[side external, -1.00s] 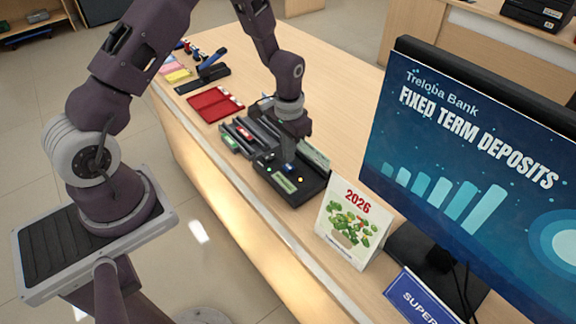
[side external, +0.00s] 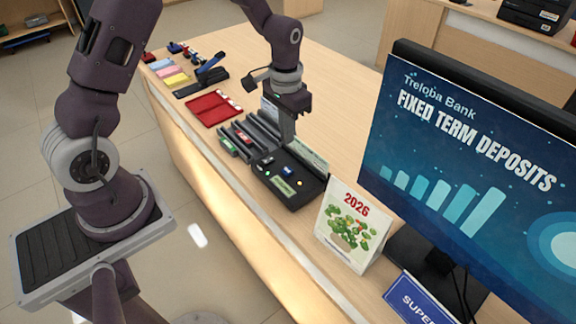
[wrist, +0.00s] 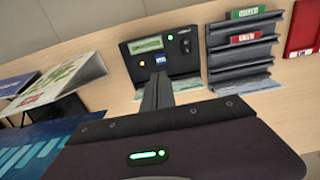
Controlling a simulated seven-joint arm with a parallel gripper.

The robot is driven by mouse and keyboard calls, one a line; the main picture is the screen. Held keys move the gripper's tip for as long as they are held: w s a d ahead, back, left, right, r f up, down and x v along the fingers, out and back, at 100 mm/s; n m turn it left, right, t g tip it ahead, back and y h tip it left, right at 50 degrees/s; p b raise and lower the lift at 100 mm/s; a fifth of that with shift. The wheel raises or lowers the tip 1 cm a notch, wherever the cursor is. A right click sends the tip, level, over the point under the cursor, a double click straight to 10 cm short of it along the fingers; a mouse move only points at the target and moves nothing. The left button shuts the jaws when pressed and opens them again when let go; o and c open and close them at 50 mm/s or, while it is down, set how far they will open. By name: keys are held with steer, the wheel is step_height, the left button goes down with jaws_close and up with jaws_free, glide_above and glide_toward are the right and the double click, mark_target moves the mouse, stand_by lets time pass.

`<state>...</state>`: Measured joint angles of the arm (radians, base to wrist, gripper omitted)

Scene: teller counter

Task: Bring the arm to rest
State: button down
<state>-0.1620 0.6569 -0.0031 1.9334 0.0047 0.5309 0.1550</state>
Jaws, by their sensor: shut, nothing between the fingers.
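My gripper (side external: 288,138) is shut and empty. It points down above the back part of a black device (side external: 291,190) with a green display and small lit buttons, and looks apart from it. In the wrist view my shut fingers (wrist: 157,92) reach toward the same black device (wrist: 163,59), which has a small blue item (wrist: 161,59) on its face. My arm is bent over the counter (side external: 330,85).
A dark slotted rack (side external: 243,137) with red and green labelled items stands beside the device. Free counter lies behind the rack.

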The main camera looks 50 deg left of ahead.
steer(key=s+d+r+t, duration=0.2)
steer(key=s+r, duration=0.2)
steer(key=r, duration=0.8)
steer(key=s+d+r+t, duration=0.1)
steer(key=s+r, duration=0.4)
steer(key=s, duration=0.5)
steer(key=s+d+r+t, duration=0.2)
steer(key=s+r, duration=0.3)
steer(key=s, duration=0.5)
steer(key=shift+d, duration=0.55)
